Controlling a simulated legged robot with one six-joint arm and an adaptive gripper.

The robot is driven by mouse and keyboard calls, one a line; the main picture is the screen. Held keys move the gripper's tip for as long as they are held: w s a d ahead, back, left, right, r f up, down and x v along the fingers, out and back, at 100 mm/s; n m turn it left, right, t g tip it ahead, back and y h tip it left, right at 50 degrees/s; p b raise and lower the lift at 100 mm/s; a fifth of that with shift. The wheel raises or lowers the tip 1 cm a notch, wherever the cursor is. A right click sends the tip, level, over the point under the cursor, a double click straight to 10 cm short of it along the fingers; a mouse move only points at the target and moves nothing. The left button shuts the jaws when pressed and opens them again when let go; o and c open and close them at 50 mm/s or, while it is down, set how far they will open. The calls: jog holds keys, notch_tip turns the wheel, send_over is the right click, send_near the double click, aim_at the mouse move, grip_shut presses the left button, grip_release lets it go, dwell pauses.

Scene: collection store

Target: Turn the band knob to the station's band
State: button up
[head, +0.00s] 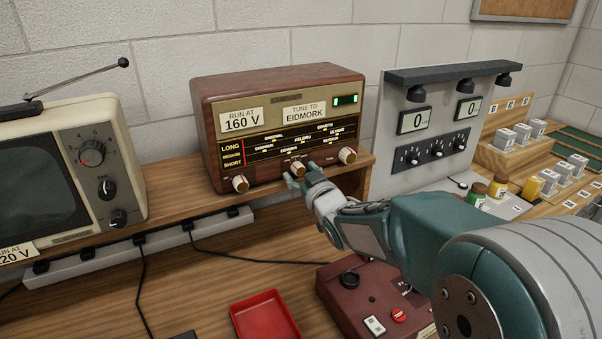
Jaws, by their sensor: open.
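A brown wooden radio (285,90) stands on a raised shelf in the head view. Its cards read "RUN AT 160 V" and "TUNE TO EIDMORK". The dial (290,145) lists LONG, MEDIUM and SHORT rows with station names too small to read surely. Three knobs show below it: a left knob (240,184), a middle knob (298,168) and a right knob (347,155). My gripper (302,176) is open at the middle knob, its fingertips just below and around it. I cannot tell whether they touch it. The knobs' pointer settings are too small to read.
A cream television (110,150) stands left of the radio. A red tray (265,322) and a dark red box (350,296) with switches lie on the lower bench. A grey meter panel (435,130) and small bottles (497,186) are at right.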

grip_shut()
jog(key=shift+m, duration=0.3)
jog(key=m, duration=0.3)
jog(key=shift+m, duration=0.3)
jog(key=m, duration=0.4)
jog(key=shift+m+g, duration=0.3)
jog(key=m, duration=0.4)
jog(key=shift+d, duration=0.1)
jog(key=shift+m, duration=2.3)
jog(key=shift+f, duration=0.1)
